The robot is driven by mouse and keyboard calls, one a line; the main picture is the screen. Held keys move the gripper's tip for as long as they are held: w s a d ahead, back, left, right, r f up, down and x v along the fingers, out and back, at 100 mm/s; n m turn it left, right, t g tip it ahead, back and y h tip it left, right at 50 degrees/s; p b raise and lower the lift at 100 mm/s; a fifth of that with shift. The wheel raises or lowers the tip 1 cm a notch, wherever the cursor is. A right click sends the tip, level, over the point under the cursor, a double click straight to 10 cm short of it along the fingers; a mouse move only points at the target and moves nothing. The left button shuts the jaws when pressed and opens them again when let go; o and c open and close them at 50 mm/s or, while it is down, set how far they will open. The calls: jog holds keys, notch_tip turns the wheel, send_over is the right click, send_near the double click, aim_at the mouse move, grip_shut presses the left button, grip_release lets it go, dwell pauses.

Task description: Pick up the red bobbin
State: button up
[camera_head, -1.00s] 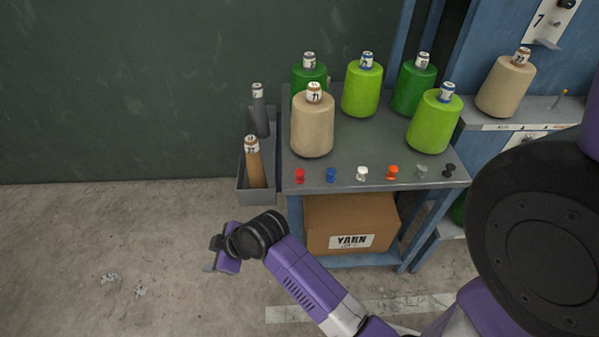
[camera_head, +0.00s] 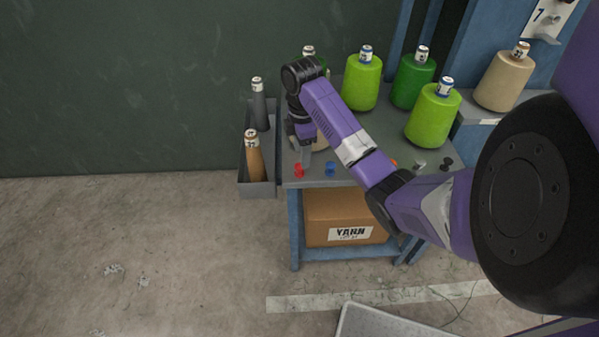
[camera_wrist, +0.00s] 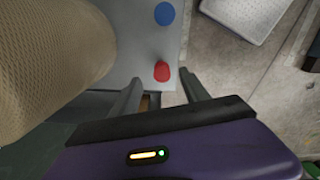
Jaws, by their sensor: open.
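The small red bobbin (camera_head: 299,170) stands at the front left corner of the grey tabletop (camera_head: 385,140). In the wrist view the red bobbin (camera_wrist: 162,71) lies just beyond and between the two finger tips, with free space around it. My gripper (camera_head: 302,158) points down just above and behind the red bobbin. In the wrist view my gripper (camera_wrist: 163,88) is open and empty, with its fingers spread to either side. I cannot tell the exact height gap to the bobbin.
A blue bobbin (camera_head: 330,168) stands close right of the red one; it also shows in the wrist view (camera_wrist: 164,14). A large beige yarn cone (camera_wrist: 50,55) is close beside my gripper. Green cones stand behind. A grey bin (camera_head: 258,190) hangs at the table's left.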

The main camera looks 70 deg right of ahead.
aim_at(299, 170)
jog(key=shift+w+a+f+p, duration=0.1)
jog(key=shift+a+f+p, duration=0.05)
jog(key=shift+f, duration=1.4)
jog(key=shift+w+a+f+p, duration=0.1)
jog(key=shift+a+f+p, duration=0.05)
jog(key=shift+f, duration=1.35)
grip_shut()
